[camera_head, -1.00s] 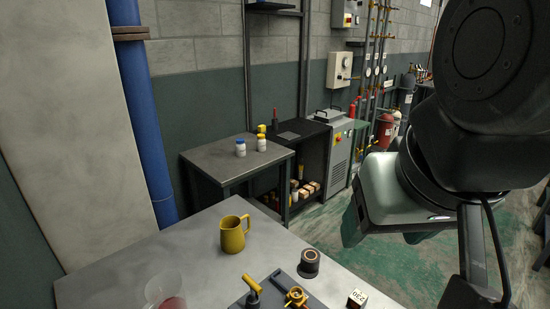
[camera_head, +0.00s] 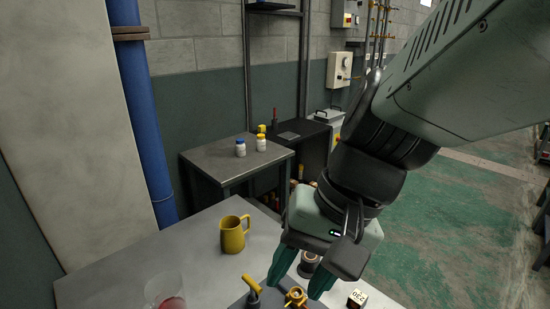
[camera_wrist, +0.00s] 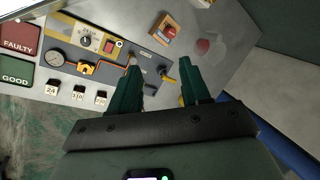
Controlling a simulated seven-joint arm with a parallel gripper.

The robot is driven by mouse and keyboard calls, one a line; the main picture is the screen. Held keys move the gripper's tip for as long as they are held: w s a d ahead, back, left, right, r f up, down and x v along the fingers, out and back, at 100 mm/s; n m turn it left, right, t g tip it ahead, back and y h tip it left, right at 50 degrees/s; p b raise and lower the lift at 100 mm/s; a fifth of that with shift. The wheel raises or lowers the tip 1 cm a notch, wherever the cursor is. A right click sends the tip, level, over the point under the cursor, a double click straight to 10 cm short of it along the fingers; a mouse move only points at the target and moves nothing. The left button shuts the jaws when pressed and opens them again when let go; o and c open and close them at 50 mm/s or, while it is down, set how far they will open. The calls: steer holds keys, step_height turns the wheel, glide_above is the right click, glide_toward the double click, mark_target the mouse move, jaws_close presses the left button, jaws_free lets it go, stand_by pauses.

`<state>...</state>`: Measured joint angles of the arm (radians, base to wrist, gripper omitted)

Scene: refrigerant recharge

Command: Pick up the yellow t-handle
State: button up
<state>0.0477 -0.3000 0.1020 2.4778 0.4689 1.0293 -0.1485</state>
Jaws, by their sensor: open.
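The yellow t-handle (camera_head: 252,286) stands on a dark grey plate at the front of the metal table in the head view. It also shows in the wrist view (camera_wrist: 168,79), between my fingers and nearer the right one. My gripper (camera_head: 298,285) is open and empty, pointing down over the table, to the right of the t-handle in the head view. Its green fingers show in the wrist view (camera_wrist: 160,66) with a wide gap. A brass fitting (camera_head: 295,297) lies between and below the fingers in the head view.
A yellow mug (camera_head: 233,236) stands behind the t-handle, and a clear cup with red contents (camera_head: 166,293) stands to its left. A dark cylinder (camera_head: 308,262) is partly hidden by my gripper. White number blocks (camera_wrist: 77,94) and a gauge panel (camera_wrist: 70,60) show in the wrist view.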

steer(key=w+a+f+m+g+y, duration=0.3)
steer(key=a+f+m+g+y, duration=0.1)
steer(key=a+y, duration=0.4)
steer(key=m+t, duration=1.7)
steer(key=m, duration=0.5)
glide_above(247, 277)
steer(key=v, duration=0.3)
steer(key=shift+y, duration=0.3)
step_height(247, 277, down, 18)
step_height(247, 277, down, 7)
steer(key=shift+r, duration=0.1)
steer(key=shift+x, duration=1.1)
steer(key=shift+w+a, duration=0.25)
steer(key=shift+w, duration=0.05)
steer(key=shift+c, duration=0.2)
